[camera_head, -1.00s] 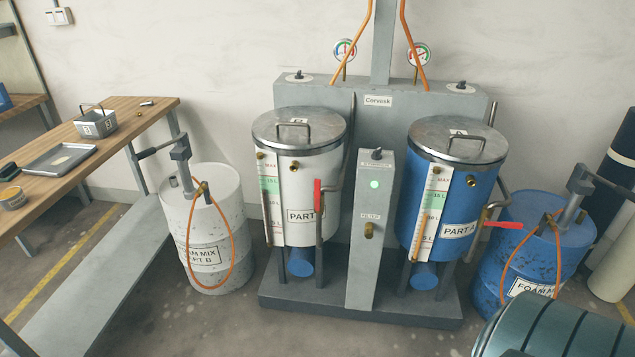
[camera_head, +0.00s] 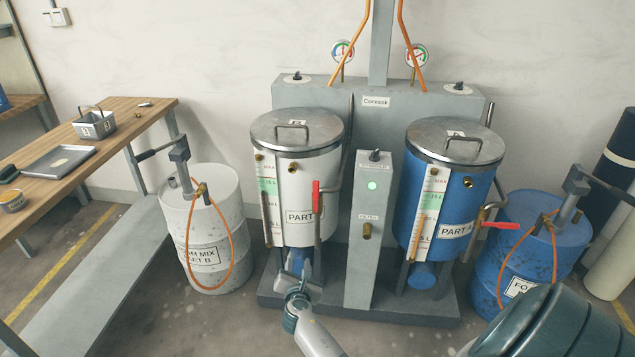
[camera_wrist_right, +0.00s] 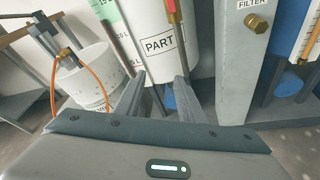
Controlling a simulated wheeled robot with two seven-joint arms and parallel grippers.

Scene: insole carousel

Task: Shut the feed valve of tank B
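Tank B (camera_head: 298,165) is the white tank labelled "PART B" with a metal lid, left of centre. Its red valve handle (camera_head: 316,197) stands upright at the tank's right front; its lower end shows at the top of the right wrist view (camera_wrist_right: 171,8). My right gripper (camera_head: 298,268) is in front of and below tank B, under the handle and apart from it. Its two fingers (camera_wrist_right: 160,80) are spread with nothing between them. My left gripper is not in view.
A grey filter post (camera_head: 367,270) stands right of tank B. Blue tank A (camera_head: 455,205) has its own red handle (camera_head: 502,225), lying level. A white drum (camera_head: 215,225) with an orange hose is at the left, and a blue drum (camera_head: 520,260) at the right.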

